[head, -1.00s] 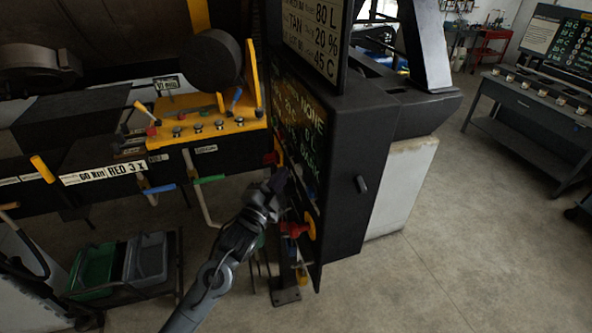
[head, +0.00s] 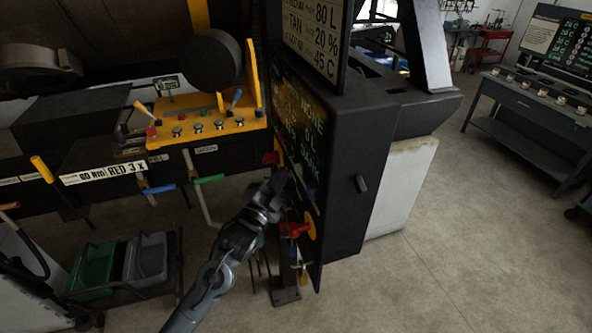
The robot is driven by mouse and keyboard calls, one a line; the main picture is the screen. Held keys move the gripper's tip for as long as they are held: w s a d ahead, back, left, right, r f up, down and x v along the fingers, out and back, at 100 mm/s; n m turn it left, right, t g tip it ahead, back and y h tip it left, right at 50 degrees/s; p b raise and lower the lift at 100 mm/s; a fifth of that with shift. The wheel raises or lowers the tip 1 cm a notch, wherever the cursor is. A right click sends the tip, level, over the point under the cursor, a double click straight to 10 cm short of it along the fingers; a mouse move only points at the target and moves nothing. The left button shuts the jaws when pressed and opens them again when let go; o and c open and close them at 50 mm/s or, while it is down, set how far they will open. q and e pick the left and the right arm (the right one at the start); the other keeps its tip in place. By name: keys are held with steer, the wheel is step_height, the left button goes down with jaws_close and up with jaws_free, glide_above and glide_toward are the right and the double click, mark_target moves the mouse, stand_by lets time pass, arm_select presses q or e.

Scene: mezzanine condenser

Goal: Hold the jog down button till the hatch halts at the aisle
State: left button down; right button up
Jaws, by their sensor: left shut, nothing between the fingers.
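My left gripper (head: 277,182) is shut and empty. Its fingertips are at the side panel of the black control cabinet (head: 342,205), below the lit text display (head: 296,130). I cannot tell whether the tips touch the panel. The jog down button cannot be made out; the panel is seen nearly edge-on and my gripper covers part of it. A red knob on a yellow plate (head: 308,226) sits just below and right of my gripper. No hatch can be clearly identified. My right gripper is not in view.
A yellow console (head: 210,126) with levers and several knobs stands left of the cabinet. Coloured lever handles stick out beneath it. A cart with a green bin (head: 93,268) and a grey bin (head: 146,258) is at lower left. The floor at right is clear, with a grey bench (head: 535,110) beyond.

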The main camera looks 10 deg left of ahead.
arm_select(q)
steer(key=shift+w+d, duration=0.1)
steer(key=shift+w+d, duration=0.15)
steer(key=shift+d, duration=0.15)
steer(key=shift+d, duration=0.1)
stand_by(0.5)
steer(key=shift+w+d, duration=0.2)
steer(key=shift+d, duration=0.05)
stand_by(0.5)
stand_by(1.0)
stand_by(2.1)
